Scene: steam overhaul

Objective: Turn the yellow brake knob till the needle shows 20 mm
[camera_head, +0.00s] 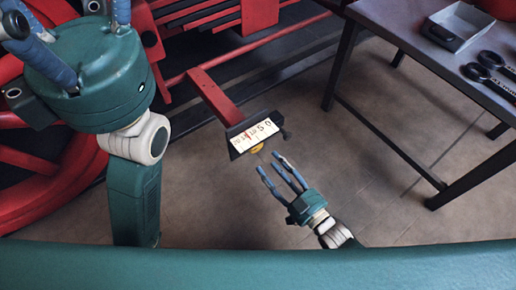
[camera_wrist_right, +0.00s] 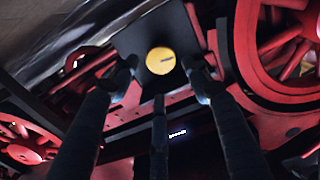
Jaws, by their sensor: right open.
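The yellow brake knob (camera_head: 257,149) shows just below the white scale plate (camera_head: 262,131) on a dark bracket. The scale runs from 20 at the left to 0 at the right. Its thin red needle seems to stand between 15 and 10, too small to read exactly. In the right wrist view the round knob (camera_wrist_right: 160,61) is face-on, with a dark mark. My right gripper (camera_head: 279,169) is open, its blue fingers pointing at the knob. Its fingertips (camera_wrist_right: 159,80) are spread around the knob in the picture, apart from it. My left gripper (camera_head: 40,45) is at the upper left, partly cut off.
A dark table (camera_head: 408,40) at the upper right bears an open box (camera_head: 462,22) and dark tools (camera_head: 490,70). Red wheels and frame parts (camera_head: 55,165) fill the left. A red bar (camera_head: 213,97) leads to the scale bracket. Floor around my right gripper is clear.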

